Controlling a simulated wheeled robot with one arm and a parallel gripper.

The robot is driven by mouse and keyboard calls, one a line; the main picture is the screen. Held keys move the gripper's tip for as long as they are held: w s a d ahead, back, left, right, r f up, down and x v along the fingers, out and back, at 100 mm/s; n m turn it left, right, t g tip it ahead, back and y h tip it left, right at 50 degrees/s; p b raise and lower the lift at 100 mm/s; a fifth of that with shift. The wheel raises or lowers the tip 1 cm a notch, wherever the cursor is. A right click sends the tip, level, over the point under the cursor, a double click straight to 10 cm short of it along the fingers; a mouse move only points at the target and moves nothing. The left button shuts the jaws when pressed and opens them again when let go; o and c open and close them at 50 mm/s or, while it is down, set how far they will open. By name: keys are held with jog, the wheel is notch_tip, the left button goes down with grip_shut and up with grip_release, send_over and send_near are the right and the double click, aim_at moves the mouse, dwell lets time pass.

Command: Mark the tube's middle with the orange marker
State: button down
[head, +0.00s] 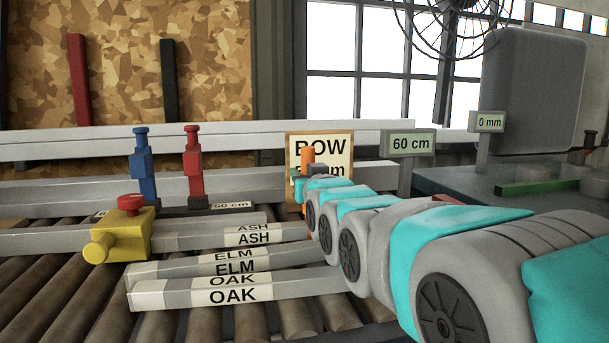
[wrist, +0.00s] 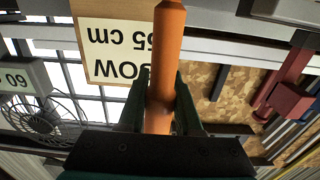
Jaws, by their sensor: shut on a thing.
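The orange marker (head: 308,156) stands upright in my gripper (head: 307,185), in front of the BOW sign (head: 318,146). In the wrist view the orange marker (wrist: 168,35) runs between the two dark green fingers of my gripper (wrist: 160,95), which are shut on it. Grey square tubes lie on the rollers: the ASH tube (head: 195,239), the ELM tube (head: 180,268) and the OAK tube (head: 190,293). My arm hides their right ends. Which one is the task's tube I cannot tell.
A yellow clamp (head: 128,240) with a red knob sits at the left, by the tubes' ends. A 60 cm sign (head: 411,143) and a 0 mm sign (head: 489,122) stand at the right.

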jog(key=shift+w+f, duration=0.1)
jog(key=shift+f, duration=0.2)
notch_tip(320, 180, up, 7)
jog(key=p, duration=0.1)
jog(key=shift+r, duration=0.2)
dwell(0.7)
